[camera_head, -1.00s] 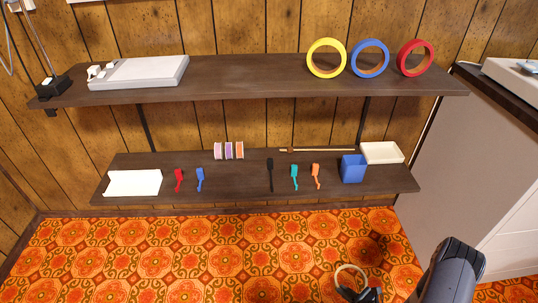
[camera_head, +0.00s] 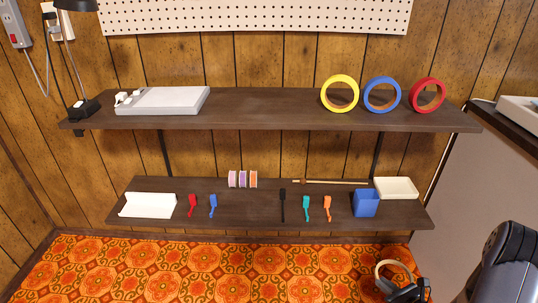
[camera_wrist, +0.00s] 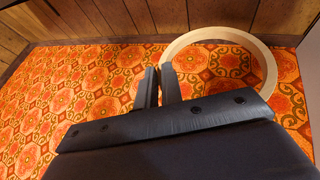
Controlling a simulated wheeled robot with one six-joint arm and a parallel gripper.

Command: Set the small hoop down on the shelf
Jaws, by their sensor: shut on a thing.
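My gripper (camera_head: 393,287) is shut on the small hoop, a pale cream ring. The hoop (camera_head: 380,267) is at the lower right in the head view, in front of and below the shelves, over the patterned floor. In the wrist view the fingers (camera_wrist: 159,70) are closed together, and the hoop (camera_wrist: 268,65) extends away and to the right of them. The upper shelf (camera_head: 265,105) is dark wood with a bare stretch in its middle. The lower shelf (camera_head: 250,208) is dark wood too. The hoop is clear of both shelves.
Yellow (camera_head: 340,78), blue (camera_head: 366,92) and red (camera_head: 413,96) rings stand at the upper shelf's right. A grey-white board (camera_head: 165,101) lies at its left. The lower shelf holds small tools, spools (camera_head: 242,179), a blue cup (camera_head: 365,204) and a cream tray (camera_head: 396,188). A cabinet (camera_head: 455,180) stands right.

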